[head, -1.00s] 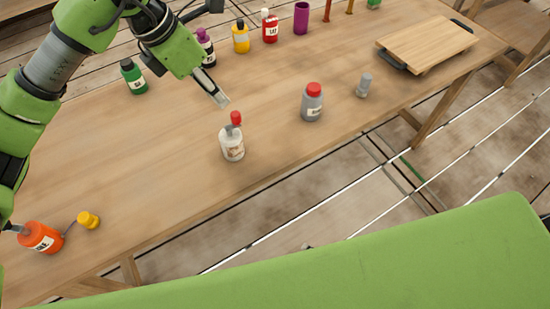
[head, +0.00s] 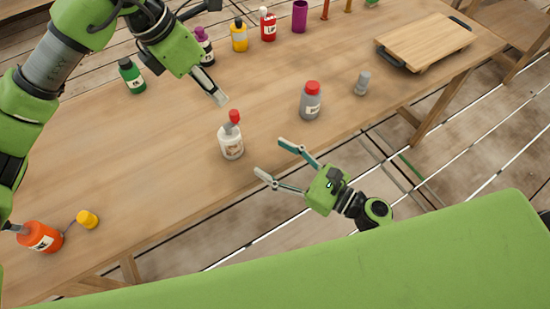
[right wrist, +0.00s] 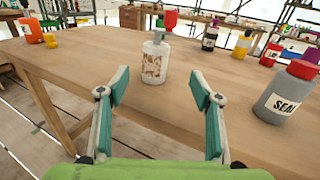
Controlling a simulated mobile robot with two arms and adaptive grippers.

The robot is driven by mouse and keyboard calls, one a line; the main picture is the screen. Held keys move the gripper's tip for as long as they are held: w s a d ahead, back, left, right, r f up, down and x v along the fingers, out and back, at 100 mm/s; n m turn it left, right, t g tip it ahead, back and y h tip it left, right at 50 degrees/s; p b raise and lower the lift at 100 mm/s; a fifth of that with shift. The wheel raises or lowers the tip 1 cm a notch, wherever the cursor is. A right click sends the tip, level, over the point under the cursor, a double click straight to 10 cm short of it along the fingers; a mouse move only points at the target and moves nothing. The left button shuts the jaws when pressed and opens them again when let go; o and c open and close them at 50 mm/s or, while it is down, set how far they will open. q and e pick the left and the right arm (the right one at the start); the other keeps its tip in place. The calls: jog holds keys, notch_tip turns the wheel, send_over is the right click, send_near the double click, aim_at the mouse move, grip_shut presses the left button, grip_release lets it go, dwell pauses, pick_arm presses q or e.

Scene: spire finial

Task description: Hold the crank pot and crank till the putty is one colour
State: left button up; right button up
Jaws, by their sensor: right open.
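The crank pot (head: 232,146) is a white pot with a brown-marked label, a grey top and a red crank knob (head: 235,117). It stands upright on the table, and in the right wrist view the pot (right wrist: 155,63) is ahead, between my fingers. My right gripper (head: 268,158) is wide open and empty at the table's front edge, apart from the pot. My left gripper (head: 220,99) points down just behind the pot, apart from the knob. Its fingers overlap in the head view, so its opening is unclear. The putty inside the pot is hidden.
A grey bottle with a red cap (head: 311,101) and a small grey piece (head: 362,83) stand right of the pot. An orange bottle (head: 40,236) and yellow cap (head: 87,219) are at the left. Several bottles line the back. A board (head: 425,42) lies far right.

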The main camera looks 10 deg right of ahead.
aim_at(238, 140)
jog(key=x, duration=1.4)
jog(key=shift+s+a+r, duration=0.2)
jog(key=shift+a+r, duration=0.05)
jog(key=c, duration=1.3)
